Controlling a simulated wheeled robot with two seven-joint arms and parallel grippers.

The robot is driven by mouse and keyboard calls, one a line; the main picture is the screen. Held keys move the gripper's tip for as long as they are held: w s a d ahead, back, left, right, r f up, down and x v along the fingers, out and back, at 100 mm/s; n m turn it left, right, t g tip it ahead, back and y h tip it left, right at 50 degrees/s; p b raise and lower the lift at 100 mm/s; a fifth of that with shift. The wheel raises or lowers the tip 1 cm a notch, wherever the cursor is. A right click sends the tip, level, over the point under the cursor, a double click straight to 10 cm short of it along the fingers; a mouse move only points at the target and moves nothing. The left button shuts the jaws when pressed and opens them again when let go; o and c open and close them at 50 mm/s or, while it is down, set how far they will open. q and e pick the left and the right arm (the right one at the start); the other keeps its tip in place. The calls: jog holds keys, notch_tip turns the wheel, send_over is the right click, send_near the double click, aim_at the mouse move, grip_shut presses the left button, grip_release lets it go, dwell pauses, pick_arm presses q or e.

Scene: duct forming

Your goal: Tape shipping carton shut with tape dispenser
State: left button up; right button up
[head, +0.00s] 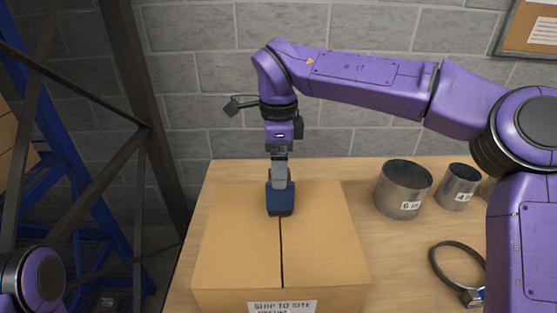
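The shipping carton (236,246) stands on the wooden table with its top flaps folded down. A dark seam runs down the middle of its top, and a "SHIP TO SITE" label (281,307) is on its front. My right gripper (280,178) points down over the far end of the seam. It is shut on the dark blue tape dispenser (280,199), which is at the carton's top; I cannot tell if it touches. No tape is clearly visible on the seam. Only part of my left arm shows at the lower left; its gripper is out of view.
On the table (400,262) right of the carton stand a metal duct piece marked 6 (403,190) and a smaller one marked 4 (458,187). A ring clamp (457,269) lies nearer. A blue rack (65,170) stands at the left, a grey block wall (185,90) behind.

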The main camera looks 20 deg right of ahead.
jog(key=shift+s+a+f+b, duration=0.1)
jog(key=shift+s+a+b, duration=0.1)
jog(key=shift+s+b, duration=0.25)
jog(key=shift+s+a+b, duration=0.15)
jog(key=shift+s+a, duration=0.1)
jog(key=shift+s, duration=0.7)
jog(key=shift+s+a+b, duration=0.15)
jog(key=shift+s+a, duration=0.05)
jog(key=shift+s, duration=0.7)
jog(key=shift+s+a+b, duration=0.15)
jog(key=shift+s+a, duration=0.1)
jog(key=shift+s, duration=0.7)
jog(key=s+a+b, duration=0.1)
jog(key=s+a, duration=0.1)
jog(key=s, duration=0.4)
jog(key=shift+s, duration=0.15)
